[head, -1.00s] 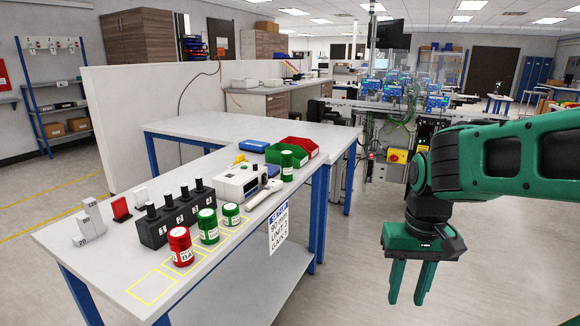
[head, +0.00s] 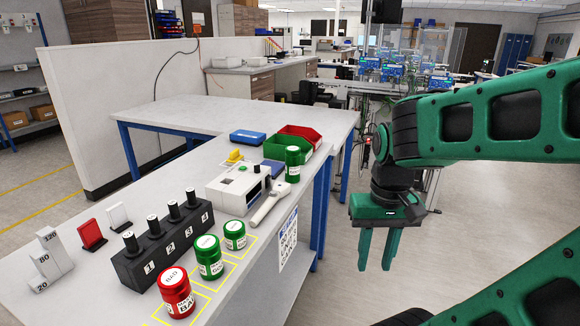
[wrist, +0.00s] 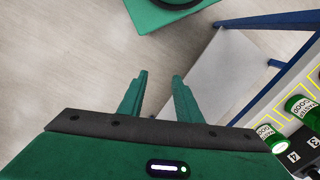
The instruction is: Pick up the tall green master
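Two green canisters with white-labelled lids stand upright in yellow squares on the long table: a taller one (head: 209,257), marked GOOD, and a shorter one (head: 234,235). A slim green canister (head: 293,163) stands further back by the bins. The name "tall" may fit it too; I cannot tell for sure. The wrist view shows a canister marked MASTER GOOD (wrist: 301,107) and another green one (wrist: 269,137) at the right edge. My gripper (head: 376,262) is open and empty, pointing down off the table's right side, well apart from all canisters. Its spread fingers show in the wrist view (wrist: 157,88).
A red canister (head: 176,292) stands nearest. A black numbered block (head: 150,262) holds several black pegs beside the canisters. A white device (head: 238,186), a handheld tool (head: 268,205) and red (head: 302,133) and green bins lie further back. The floor right of the table is open.

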